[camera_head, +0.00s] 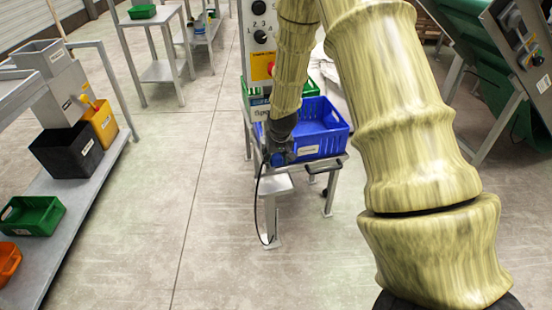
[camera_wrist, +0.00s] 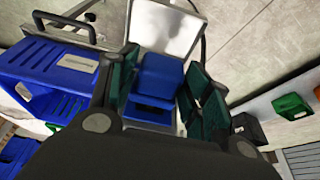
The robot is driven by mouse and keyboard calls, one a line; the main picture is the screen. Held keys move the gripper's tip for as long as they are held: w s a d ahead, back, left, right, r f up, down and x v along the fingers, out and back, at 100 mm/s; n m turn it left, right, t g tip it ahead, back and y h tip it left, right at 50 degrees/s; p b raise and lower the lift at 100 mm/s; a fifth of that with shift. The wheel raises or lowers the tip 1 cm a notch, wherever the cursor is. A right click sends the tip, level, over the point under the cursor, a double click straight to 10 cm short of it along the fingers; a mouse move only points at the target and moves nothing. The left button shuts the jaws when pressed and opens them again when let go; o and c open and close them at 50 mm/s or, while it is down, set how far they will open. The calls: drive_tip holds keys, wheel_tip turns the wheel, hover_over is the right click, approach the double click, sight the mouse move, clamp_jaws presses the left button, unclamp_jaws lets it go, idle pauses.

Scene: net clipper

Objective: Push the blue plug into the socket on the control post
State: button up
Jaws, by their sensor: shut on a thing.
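The blue plug (camera_wrist: 160,76) sits between the dark green pads of my gripper (camera_wrist: 161,88) in the wrist view, and the gripper is shut on it. In the head view my gripper (camera_head: 279,157) points down just left of the blue crate, low in front of the control post (camera_head: 258,45). The plug shows there only as a small blue patch. A black cable (camera_head: 257,205) hangs in a loop from about the gripper toward the floor. The post carries dials and a yellow panel with a red button. My arm covers part of the post, and I cannot make out the socket.
A blue crate (camera_head: 338,142) stands on a small metal stand right beside my gripper. A green crate is partly hidden behind it. A grey bench (camera_head: 112,165) with bins runs along the left. The floor between bench and stand is clear.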

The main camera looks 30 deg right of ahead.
drive_tip(key=shift+w+d, duration=0.1)
drive_tip(key=shift+w, duration=0.2)
drive_tip(key=o, duration=1.1)
drive_tip(key=shift+v, duration=6)
drive_tip(key=s+a+f+n+g+p, duration=0.1)
drive_tip(key=s+a+f, duration=0.6)
drive_tip(key=f, duration=0.4)
drive_tip(key=s+a+f+n+g+p, duration=0.1)
drive_tip(key=s+a+f, duration=0.3)
drive_tip(key=s+f, duration=0.5)
drive_tip(key=shift+n+g+y, duration=0.6)
drive_tip(key=shift+g, duration=0.1)
drive_tip(key=s+a+f, duration=0.3)
drive_tip(key=s, duration=0.4)
drive_tip(key=s+a+f+p, duration=0.1)
drive_tip(key=s+a+f, duration=0.1)
drive_tip(key=s, duration=0.5)
drive_tip(key=s+a+f, duration=0.3)
drive_tip(key=s+f, duration=0.1)
drive_tip(key=s, duration=0.2)
drive_tip(key=shift+s+a+f, duration=0.3)
drive_tip(key=shift+s+f, duration=0.05)
drive_tip(key=shift+s, duration=0.05)
